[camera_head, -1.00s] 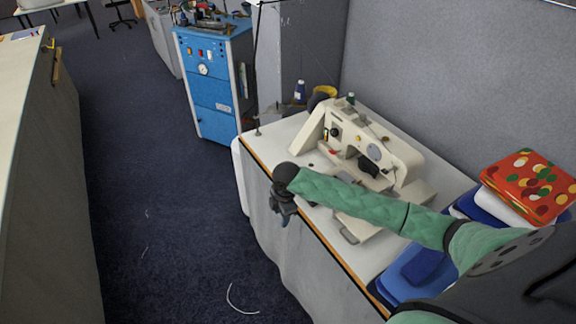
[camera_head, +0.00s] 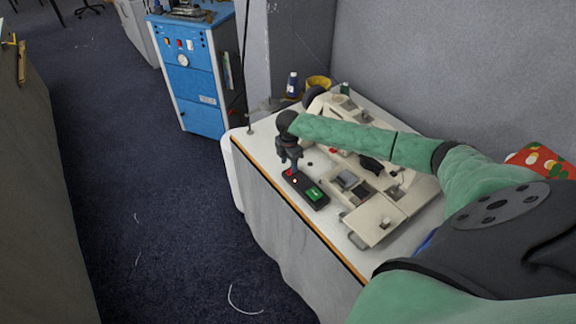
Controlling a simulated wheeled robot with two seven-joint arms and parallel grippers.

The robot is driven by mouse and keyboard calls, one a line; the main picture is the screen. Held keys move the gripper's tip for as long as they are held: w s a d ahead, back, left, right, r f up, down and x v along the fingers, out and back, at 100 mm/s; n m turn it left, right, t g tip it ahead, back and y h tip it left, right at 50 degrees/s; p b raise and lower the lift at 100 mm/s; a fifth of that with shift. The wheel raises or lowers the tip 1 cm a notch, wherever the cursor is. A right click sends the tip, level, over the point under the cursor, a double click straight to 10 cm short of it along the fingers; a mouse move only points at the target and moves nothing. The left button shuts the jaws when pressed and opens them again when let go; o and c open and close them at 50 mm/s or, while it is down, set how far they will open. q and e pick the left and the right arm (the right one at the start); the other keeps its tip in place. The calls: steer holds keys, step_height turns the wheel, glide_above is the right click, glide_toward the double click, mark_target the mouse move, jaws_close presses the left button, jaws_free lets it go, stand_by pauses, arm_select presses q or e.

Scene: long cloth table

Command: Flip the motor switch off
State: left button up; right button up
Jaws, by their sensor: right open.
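The motor switch (camera_head: 314,196) is a small dark box with a green button and a red button, lying on the white table (camera_head: 262,141) near its front edge. My right gripper (camera_head: 292,172) points down just above the red-button end of the box; I cannot tell whether it touches. It is open, with nothing visible between its fingers. My green right arm crosses in front of the cream sewing machine (camera_head: 375,205) and hides part of it. My left gripper is out of view.
A blue cabinet (camera_head: 196,85) stands at the back left. A blue-and-white thread cone (camera_head: 292,84) and a yellow pot (camera_head: 318,83) stand at the table's far end. A red patterned cloth (camera_head: 540,160) is at the right. Dark floor lies open to the left.

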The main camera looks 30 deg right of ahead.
mark_target(288, 173)
steer(key=f, duration=0.1)
steer(key=f+p, duration=0.1)
steer(key=shift+w+f, duration=0.3)
steer(key=shift+f, duration=0.35)
steer(key=shift+s+f, duration=0.2)
steer(key=shift+s, duration=0.1)
steer(key=shift+w+f, duration=0.1)
